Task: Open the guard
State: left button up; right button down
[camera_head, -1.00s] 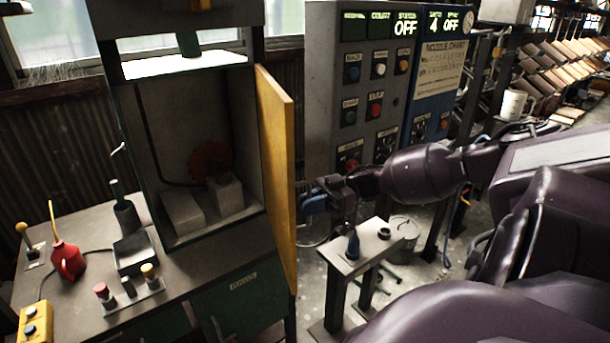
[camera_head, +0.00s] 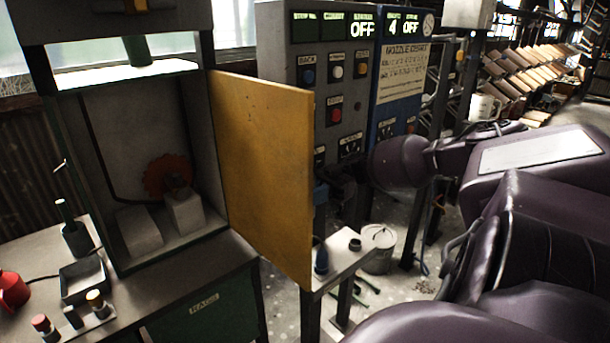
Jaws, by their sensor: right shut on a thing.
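The guard is a flat yellow panel (camera_head: 260,165), hinged at the right side of the green machine cabinet (camera_head: 205,130). It stands swung out to the right, and the cabinet front is open. Inside, a red toothed wheel (camera_head: 168,177) and pale blocks (camera_head: 184,211) show. My right gripper (camera_head: 322,190) is at the guard's free right edge, shut on it. The guard partly hides the fingers, so the exact grip point does not show. My left gripper is not in view.
A small stand (camera_head: 343,262) with a dark bottle is just below my right gripper. A grey bucket (camera_head: 378,248) stands behind it. Control boxes (camera_head: 337,75) with buttons stand behind the guard. The bench at left holds a black tray (camera_head: 84,278) and a red can (camera_head: 12,290).

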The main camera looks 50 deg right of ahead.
jog(key=shift+d, duration=0.75)
jog(key=c, duration=1.2)
grip_release()
jog(key=d+b, duration=0.1)
jog(key=d, duration=0.2)
jog(key=s+d+b, duration=0.1)
jog(key=d, duration=0.3)
jog(key=s+d, duration=0.1)
jog(key=d, duration=0.2)
jog(key=shift+d+b, duration=0.3)
jog(key=shift+b, duration=0.1)
